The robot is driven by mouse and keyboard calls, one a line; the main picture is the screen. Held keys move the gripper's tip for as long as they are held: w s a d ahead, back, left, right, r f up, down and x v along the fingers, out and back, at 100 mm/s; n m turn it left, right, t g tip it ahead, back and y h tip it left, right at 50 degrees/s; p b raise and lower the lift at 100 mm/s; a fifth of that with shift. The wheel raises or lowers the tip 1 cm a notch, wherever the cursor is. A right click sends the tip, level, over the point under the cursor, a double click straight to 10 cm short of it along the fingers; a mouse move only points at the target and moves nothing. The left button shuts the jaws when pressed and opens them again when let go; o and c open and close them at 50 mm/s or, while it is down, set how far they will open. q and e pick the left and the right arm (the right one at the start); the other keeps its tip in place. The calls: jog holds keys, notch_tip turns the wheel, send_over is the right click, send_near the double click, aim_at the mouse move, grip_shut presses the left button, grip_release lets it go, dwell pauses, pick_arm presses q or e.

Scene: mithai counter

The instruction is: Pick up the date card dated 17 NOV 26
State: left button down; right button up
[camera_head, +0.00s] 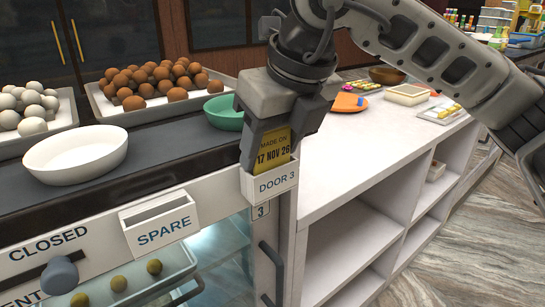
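The yellow date card (272,151), reading MADE ON 17 NOV 26, stands upright in the white DOOR 3 holder (270,184) on the counter's front corner. Its lower part is hidden inside the holder. My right gripper (270,150) comes down from above, with one finger on each side of the card. Its fingertips are at the holder's top. Whether the fingers touch the card I cannot tell. My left gripper is out of view.
An empty SPARE holder (160,223) is left of the DOOR 3 holder. A white bowl (76,155), a green bowl (226,112) and trays of brown (109,117) and white sweets (57,131) stand on the dark counter. A blue-grey knob (60,275) juts out at the front left. The white counter (345,155) is clear nearby.

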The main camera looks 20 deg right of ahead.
jog(key=shift+c, duration=0.7)
